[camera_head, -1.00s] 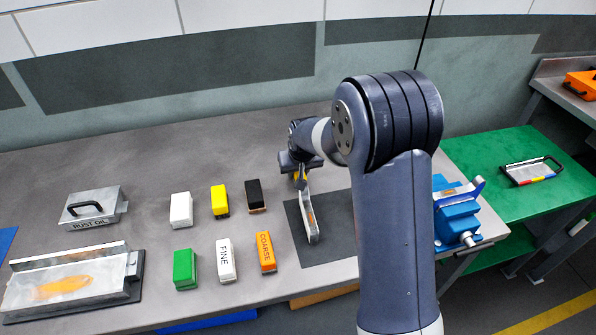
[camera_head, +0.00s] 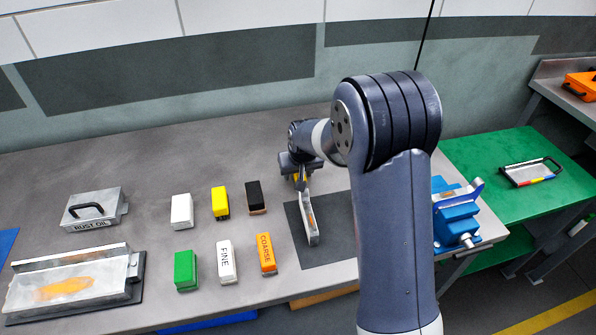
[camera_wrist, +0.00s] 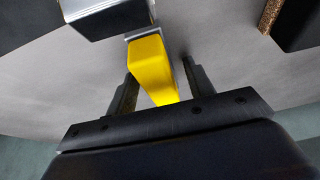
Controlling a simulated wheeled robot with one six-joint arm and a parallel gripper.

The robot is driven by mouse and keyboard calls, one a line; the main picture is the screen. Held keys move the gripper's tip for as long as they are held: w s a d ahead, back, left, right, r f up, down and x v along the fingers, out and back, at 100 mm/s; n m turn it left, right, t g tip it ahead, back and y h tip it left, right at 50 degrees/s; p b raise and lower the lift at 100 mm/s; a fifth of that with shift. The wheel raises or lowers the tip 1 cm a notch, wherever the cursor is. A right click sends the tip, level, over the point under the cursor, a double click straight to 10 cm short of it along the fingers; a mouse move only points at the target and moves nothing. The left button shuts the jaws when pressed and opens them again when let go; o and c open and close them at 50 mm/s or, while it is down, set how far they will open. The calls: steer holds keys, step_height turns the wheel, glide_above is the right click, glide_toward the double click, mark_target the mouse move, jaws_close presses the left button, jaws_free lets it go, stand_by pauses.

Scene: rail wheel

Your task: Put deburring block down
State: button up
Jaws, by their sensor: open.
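My gripper (camera_head: 300,174) is over the far end of a dark mat on the bench. In the wrist view, the yellow part (camera_wrist: 152,68) lies between the two fingers of my open gripper (camera_wrist: 160,82). Whether the fingers touch it is not clear. No label shows which thing is the deburring block. Labelled blocks FINE (camera_head: 226,262) and COARSE (camera_head: 265,254) stand left of the mat.
White (camera_head: 181,211), yellow (camera_head: 220,203), black (camera_head: 256,198) and green (camera_head: 186,270) blocks stand left of the mat. A blue vise (camera_head: 455,215) is right of my arm.

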steer(key=shift+r+p, duration=0.3)
steer(key=shift+r, duration=0.05)
steer(key=b+v, duration=0.2)
steer(key=v, duration=0.8)
steer(key=shift+s+r+b, duration=0.2)
steer(key=shift+s+b, duration=0.1)
steer(key=shift+s, duration=0.2)
steer(key=shift+f, duration=0.1)
steer(key=x, duration=0.3)
steer(key=p+x, duration=0.1)
steer(key=x, duration=0.3)
steer(key=p+x, duration=0.1)
steer(key=x, duration=0.2)
steer(key=shift+w, duration=0.45)
steer(key=shift+w+f, duration=0.15)
steer(key=shift+f, duration=0.3)
steer(key=shift+b, duration=0.3)
steer(key=shift+f, duration=0.15)
steer(key=shift+r+p, duration=0.4)
